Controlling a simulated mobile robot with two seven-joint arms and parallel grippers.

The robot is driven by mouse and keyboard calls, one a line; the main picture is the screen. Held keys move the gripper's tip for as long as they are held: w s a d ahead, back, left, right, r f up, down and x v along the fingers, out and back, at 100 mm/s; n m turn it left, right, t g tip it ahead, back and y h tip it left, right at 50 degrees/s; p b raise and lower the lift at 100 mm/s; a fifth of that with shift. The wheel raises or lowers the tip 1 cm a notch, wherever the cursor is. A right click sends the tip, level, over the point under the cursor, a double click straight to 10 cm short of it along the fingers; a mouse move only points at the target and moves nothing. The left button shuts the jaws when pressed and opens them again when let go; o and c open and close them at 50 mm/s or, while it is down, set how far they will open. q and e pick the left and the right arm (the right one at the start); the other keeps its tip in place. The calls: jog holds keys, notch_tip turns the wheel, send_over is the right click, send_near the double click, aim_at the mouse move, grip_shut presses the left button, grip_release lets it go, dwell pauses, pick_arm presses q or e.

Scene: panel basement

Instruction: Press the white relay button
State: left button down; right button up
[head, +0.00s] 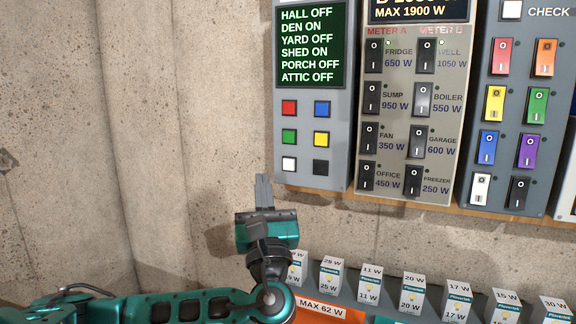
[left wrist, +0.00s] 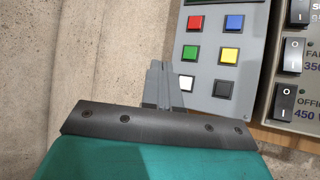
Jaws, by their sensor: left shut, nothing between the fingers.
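The white relay button (head: 289,164) is at the lower left of a grey relay panel (head: 338,168), under the green button and left of the black one. It also shows in the left wrist view (left wrist: 186,83), just right of my fingertips. My left gripper (head: 264,180) is shut and empty, its fingers pointing up, slightly below and left of the white button in the head view. In the left wrist view the fingertips (left wrist: 160,68) overlap the panel's left edge. I cannot tell whether they touch it. My right gripper is not in view.
Red, blue, green, yellow and black buttons sit close around the white one. The panel's screen (head: 310,45) lists rooms with ON or OFF. A meter panel (head: 443,180) with rocker switches and a coloured switch panel (head: 510,105) stand right. Several small boxes (head: 368,287) line up below.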

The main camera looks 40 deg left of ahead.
aim_at(289, 164)
pick_arm(q)
jog(key=shift+w+a+b, duration=0.3)
jog(key=shift+w+a, duration=0.15)
jog(key=shift+w, duration=0.95)
jog(key=shift+w+a+b, duration=0.25)
jog(key=shift+w+a, duration=0.15)
jog(key=shift+w, duration=1)
jog(key=shift+w+a+b, duration=0.3)
jog(key=shift+w+a, duration=0.15)
jog(key=shift+w, duration=0.95)
jog(key=shift+w+a, duration=0.15)
jog(key=shift+w, duration=0.25)
jog(key=shift+w+a, duration=0.15)
jog(key=shift+w, duration=0.3)
jog(key=shift+s, duration=0.1)
jog(key=shift+s+d, duration=0.3)
jog(key=shift+s, duration=0.5)
